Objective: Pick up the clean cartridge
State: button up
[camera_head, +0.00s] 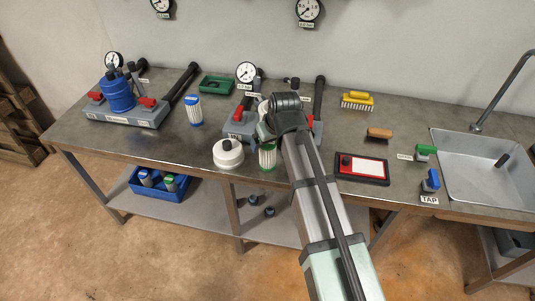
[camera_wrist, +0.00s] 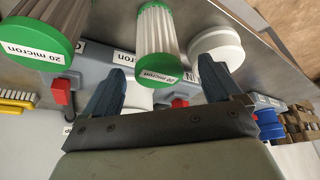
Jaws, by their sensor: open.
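Two pleated cartridges with green caps labelled 20 micron show in the wrist view: one (camera_wrist: 158,35) at top centre, the other (camera_wrist: 45,38) at top left. The centre cartridge lies beyond the fingertips, roughly in line with the gap. In the head view my arm hides most of the gripper.
A white round lid (camera_head: 228,154) stands close left of the centre cartridge. A blue-capped cartridge (camera_head: 193,110) stands farther left. The grey manifold (camera_head: 238,128) with red handles is behind. A red-and-white tray (camera_head: 362,169) lies to the right. The sink (camera_head: 485,170) is far right.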

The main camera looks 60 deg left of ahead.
jog(key=shift+x, duration=3.05)
jog(key=shift+w, duration=0.1)
jog(key=c, duration=1.1)
jog(key=shift+r, duration=0.15)
jog(key=shift+c, duration=0.2)
